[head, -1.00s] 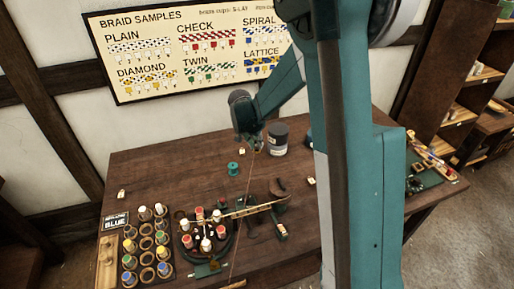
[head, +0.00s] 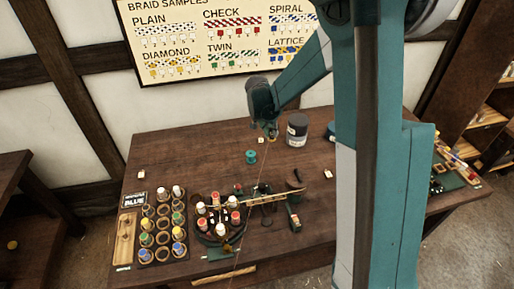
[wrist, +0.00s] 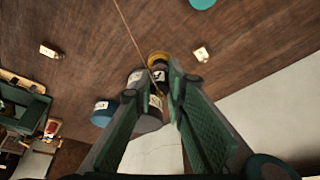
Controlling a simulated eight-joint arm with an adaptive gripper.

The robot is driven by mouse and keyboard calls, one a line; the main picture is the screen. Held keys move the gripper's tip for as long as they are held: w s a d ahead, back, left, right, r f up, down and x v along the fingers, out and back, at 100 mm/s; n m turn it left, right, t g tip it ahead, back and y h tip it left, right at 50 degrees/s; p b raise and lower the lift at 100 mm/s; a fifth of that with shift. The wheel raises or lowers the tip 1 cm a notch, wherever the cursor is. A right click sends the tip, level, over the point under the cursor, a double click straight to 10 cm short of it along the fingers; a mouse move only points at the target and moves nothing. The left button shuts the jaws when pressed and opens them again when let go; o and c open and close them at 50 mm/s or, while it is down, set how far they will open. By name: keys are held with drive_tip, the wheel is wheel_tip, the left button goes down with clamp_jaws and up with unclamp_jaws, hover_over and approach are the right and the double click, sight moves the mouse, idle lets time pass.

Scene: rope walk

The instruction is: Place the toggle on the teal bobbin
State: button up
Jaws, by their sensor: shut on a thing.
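The teal bobbin (head: 251,157) stands on the bench, and its edge shows at the top of the wrist view (wrist: 202,3). My gripper (head: 271,136) is above the back of the bench, just right of the bobbin in the head view and apart from it. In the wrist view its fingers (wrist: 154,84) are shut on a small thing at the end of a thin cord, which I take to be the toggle. A yellowish round piece (wrist: 158,60) shows at the fingertips. The toggle's outline is mostly hidden by the fingers.
A grey canister (head: 297,130) stands close to the right of my gripper. A round braiding stand (head: 220,243) with several bobbins and a rack (head: 151,211) of bobbins sit at the front. The cord (head: 251,212) runs from my gripper down past the stand. Small tagged blocks lie about.

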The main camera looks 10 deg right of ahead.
wheel_tip(320, 180, up, 5)
drive_tip(key=n+p, duration=0.1)
drive_tip(key=p, duration=0.2)
hover_over(251, 153)
drive_tip(key=shift+s+f, duration=0.1)
drive_tip(key=shift+f, duration=0.1)
wheel_tip(251, 153, down, 6)
drive_tip(key=shift+b, duration=0.3)
drive_tip(key=shift+f, duration=0.2)
drive_tip(key=shift+f, duration=1.8)
drive_tip(key=shift+f+b, duration=0.2)
drive_tip(key=shift+b, duration=0.1)
drive_tip(key=o, duration=0.9)
